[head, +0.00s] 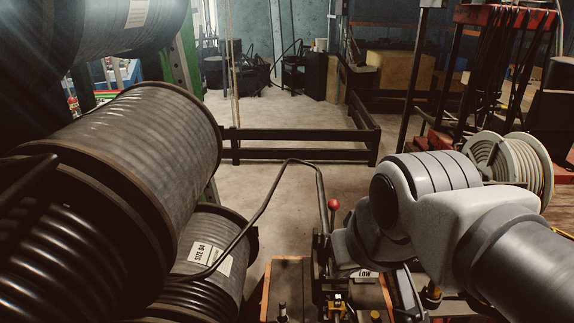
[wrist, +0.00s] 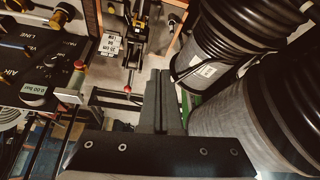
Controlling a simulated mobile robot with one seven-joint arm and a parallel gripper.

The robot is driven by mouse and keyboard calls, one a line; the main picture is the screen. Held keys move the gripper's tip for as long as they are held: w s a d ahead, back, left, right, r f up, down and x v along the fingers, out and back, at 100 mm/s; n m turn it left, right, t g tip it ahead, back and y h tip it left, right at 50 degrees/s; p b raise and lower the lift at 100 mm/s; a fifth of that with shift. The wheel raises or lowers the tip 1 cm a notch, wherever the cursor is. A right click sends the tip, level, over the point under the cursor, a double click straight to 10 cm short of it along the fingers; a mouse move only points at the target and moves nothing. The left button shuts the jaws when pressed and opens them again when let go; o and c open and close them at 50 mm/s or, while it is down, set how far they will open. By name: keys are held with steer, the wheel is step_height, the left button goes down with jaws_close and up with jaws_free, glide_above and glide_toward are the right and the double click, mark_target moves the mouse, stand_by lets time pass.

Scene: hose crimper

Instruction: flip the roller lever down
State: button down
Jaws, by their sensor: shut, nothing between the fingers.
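An upright lever with a red ball knob (head: 333,204) stands at the centre of the head view, on a dark machine with yellow parts (head: 337,303). I take it to be the roller lever. The knob also shows in the wrist view (wrist: 127,89), left of my gripper's fingers. My gripper (wrist: 164,74) is shut and empty, its two dark fingers pressed together. The fingertips appear apart from the knob, but the depth between them is hard to tell. In the head view my arm hides the gripper.
Large black hose reels (head: 120,175) fill the left. A bent black bar (head: 270,195) rises beside the lever. A dark panel with a 0.00 display (wrist: 40,88) and another red knob (wrist: 79,64) are left in the wrist view. Open floor (head: 290,195) lies behind the lever.

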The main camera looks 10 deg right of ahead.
steer(key=w+d+r+m+g+p, duration=0.1)
steer(key=w+d+r, duration=0.1)
steer(key=w, duration=0.7)
steer(key=w+d+r, duration=0.2)
steer(key=w, duration=0.6)
steer(key=w+d+r+m+g+p, duration=0.1)
steer(key=w+d+r, duration=0.1)
steer(key=w, duration=0.7)
steer(key=w+d+f, duration=0.3)
steer(key=w+f, duration=0.2)
steer(key=w, duration=0.1)
steer(key=w+d+f+m+p, duration=0.1)
steer(key=w+d+f, duration=0.1)
steer(key=w+f, duration=0.3)
steer(key=w+d+f+m+g+h+p, duration=0.1)
steer(key=w+d+f, duration=0.2)
steer(key=w+f, duration=0.3)
steer(key=shift+w+d, duration=0.3)
steer(key=shift+w, duration=0.55)
step_height(320, 180, down, 9)
steer(key=s+p, duration=0.1)
steer(key=shift+s+a+f, duration=0.2)
steer(key=shift+s+a, duration=0.05)
